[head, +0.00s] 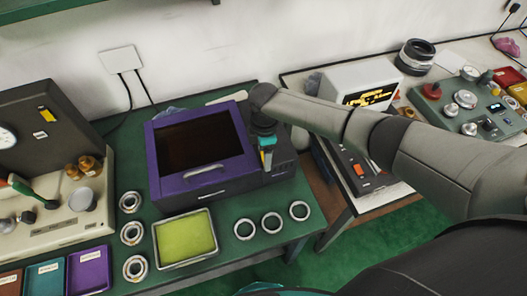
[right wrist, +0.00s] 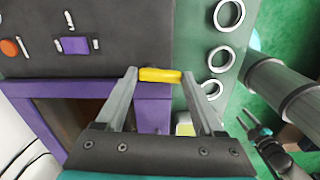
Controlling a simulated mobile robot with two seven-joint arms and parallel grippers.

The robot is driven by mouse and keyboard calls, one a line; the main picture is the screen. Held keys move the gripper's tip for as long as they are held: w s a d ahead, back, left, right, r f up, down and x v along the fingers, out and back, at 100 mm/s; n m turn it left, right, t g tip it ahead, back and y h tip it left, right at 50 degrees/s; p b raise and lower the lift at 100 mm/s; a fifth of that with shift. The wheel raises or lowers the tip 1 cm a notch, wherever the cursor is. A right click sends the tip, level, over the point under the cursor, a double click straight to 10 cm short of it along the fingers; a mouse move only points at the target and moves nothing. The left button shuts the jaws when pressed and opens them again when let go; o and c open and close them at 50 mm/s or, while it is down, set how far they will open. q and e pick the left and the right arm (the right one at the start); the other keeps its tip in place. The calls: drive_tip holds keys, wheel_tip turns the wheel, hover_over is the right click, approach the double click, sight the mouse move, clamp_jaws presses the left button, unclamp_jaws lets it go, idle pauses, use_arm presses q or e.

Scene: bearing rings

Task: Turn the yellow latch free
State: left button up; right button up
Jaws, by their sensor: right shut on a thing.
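The yellow latch (right wrist: 160,75) is a short rounded bar on the purple-and-grey box. My right gripper (right wrist: 159,76) is shut on it, one fingertip at each end of the bar. In the head view my right gripper (head: 266,160) points down at the right side of the box (head: 165,180), which has a purple frame, a dark window and a front handle. The latch is hidden there behind the gripper. A dark, pronged gripper, apparently my left one (right wrist: 250,124), shows small at the right of the wrist view; its opening is unclear.
A tray with a yellow-green pad (head: 185,238) stands in front of the box. Several metal rings (head: 271,222) lie on the green table beside it. A beige instrument case (head: 60,220) stands at left. A white-topped unit (head: 360,90) stands on the right table.

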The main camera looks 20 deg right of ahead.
drive_tip(key=shift+n, duration=0.6)
drive_tip(key=o, duration=1.4)
drive_tip(key=shift+r, duration=0.1)
wheel_tip(320, 180, up, 15)
drive_tip(key=shift+r+p, duration=0.1)
drive_tip(key=shift+p, duration=0.35)
